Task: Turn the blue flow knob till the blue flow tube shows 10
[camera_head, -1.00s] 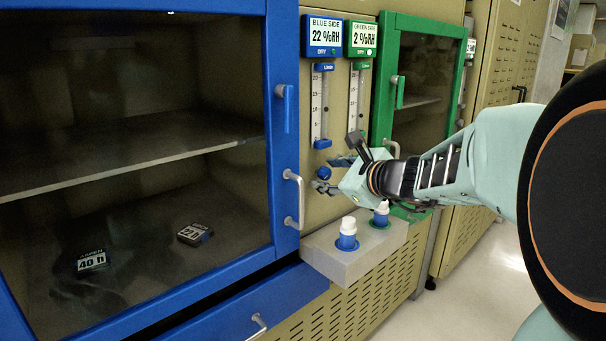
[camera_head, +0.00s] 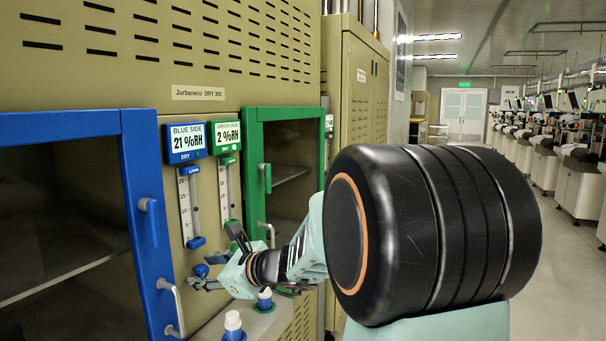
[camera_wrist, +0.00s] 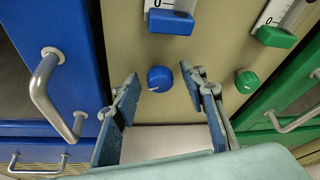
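The blue flow knob (camera_wrist: 160,78) is round with a pale mark and sits on the beige panel. It also shows in the head view (camera_head: 201,270), partly behind my gripper. My gripper (camera_wrist: 161,82) is open, one finger on each side of the blue knob, with visible gaps and no contact seen. In the head view my gripper (camera_head: 204,279) is at the knob. The blue flow tube (camera_head: 190,206) is above it with a white scale and blue ends. Its lower end (camera_wrist: 171,20) shows a 0 in the wrist view. The float's reading cannot be made out.
The green knob (camera_wrist: 247,82) is just right of my right finger. The blue door handle (camera_wrist: 45,95) stands out at the left, the green door handle (camera_wrist: 295,117) at the right.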

